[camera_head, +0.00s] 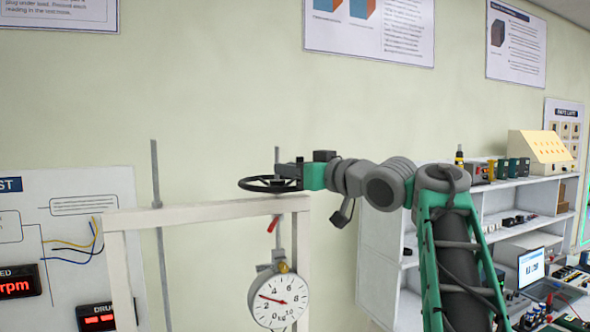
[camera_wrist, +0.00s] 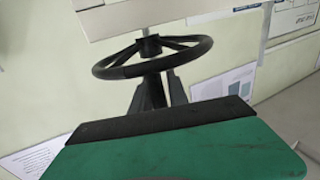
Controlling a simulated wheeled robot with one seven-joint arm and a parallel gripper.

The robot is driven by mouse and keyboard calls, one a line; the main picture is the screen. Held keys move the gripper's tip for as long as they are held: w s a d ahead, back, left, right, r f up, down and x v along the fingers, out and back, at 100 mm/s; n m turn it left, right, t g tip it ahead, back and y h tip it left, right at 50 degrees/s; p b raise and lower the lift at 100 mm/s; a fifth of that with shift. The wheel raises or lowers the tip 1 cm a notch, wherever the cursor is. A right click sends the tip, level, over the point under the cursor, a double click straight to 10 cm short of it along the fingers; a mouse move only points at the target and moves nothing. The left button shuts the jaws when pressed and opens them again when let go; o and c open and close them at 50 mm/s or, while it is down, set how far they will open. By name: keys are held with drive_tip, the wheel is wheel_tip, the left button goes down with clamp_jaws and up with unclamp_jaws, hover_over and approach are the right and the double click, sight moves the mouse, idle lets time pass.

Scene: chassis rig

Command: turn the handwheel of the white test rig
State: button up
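The dark handwheel (camera_head: 270,185) lies roughly level above the right end of the white test rig's top beam (camera_head: 195,213). My gripper (camera_head: 284,169) is at the right side of the wheel, close to the rim. In the wrist view the spoked handwheel (camera_wrist: 112,71) fills the upper middle, with a pale beam (camera_wrist: 200,10) behind it. My gripper's two dark fingers (camera_wrist: 163,90) reach toward the wheel's near rim, which crosses in front of their tips. I cannot tell whether they touch or grip the rim.
A round dial scale (camera_head: 280,300) hangs under the beam. A thin vertical rod (camera_head: 157,230) stands at the left. A panel with red displays (camera_head: 70,240) is further left. White shelves (camera_head: 385,250) and a cluttered bench with a laptop (camera_head: 533,268) are at the right.

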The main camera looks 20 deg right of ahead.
drive_tip(key=o, duration=0.3)
drive_tip(key=shift+o, duration=0.2)
drive_tip(key=b+v, duration=0.2)
drive_tip(key=v, duration=0.5)
drive_tip(key=shift+s+d, duration=0.2)
drive_tip(key=shift+s, duration=0.2)
